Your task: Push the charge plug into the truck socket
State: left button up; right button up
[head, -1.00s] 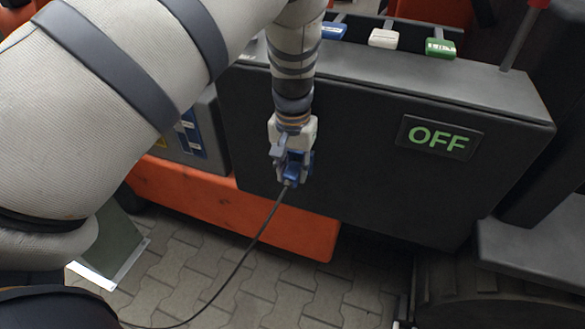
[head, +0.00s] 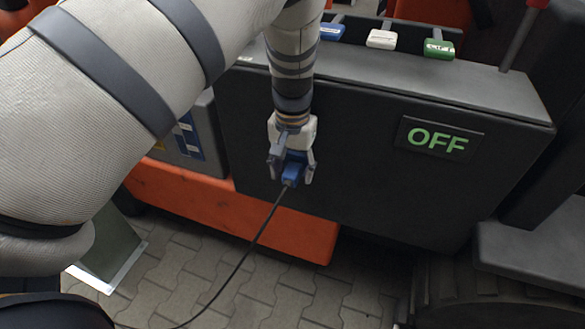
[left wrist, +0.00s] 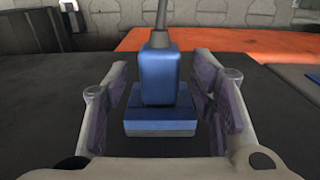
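The blue charge plug (head: 294,171) is at the dark front panel of the truck (head: 350,170), with its cable hanging down. My left gripper (head: 292,166) is around the plug with its fingers apart. In the left wrist view the plug (left wrist: 160,80) stands between the two finger pads, with a gap visible on each side. A wider blue block with a grey edge (left wrist: 160,123) shows at its base. The socket is hidden behind the plug and gripper, so how deep the plug sits cannot be told. My right gripper is not in view.
A sign reading OFF in green (head: 438,139) is on the panel. Blue, white (head: 382,39) and green (head: 439,49) tabs stand along the top. An orange bumper (head: 240,216) runs below. The black cable (head: 247,252) trails down over the paving.

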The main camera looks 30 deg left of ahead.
pick_arm(q)
notch_tip(320, 180, up, 12)
dwell(0.5)
dwell(0.3)
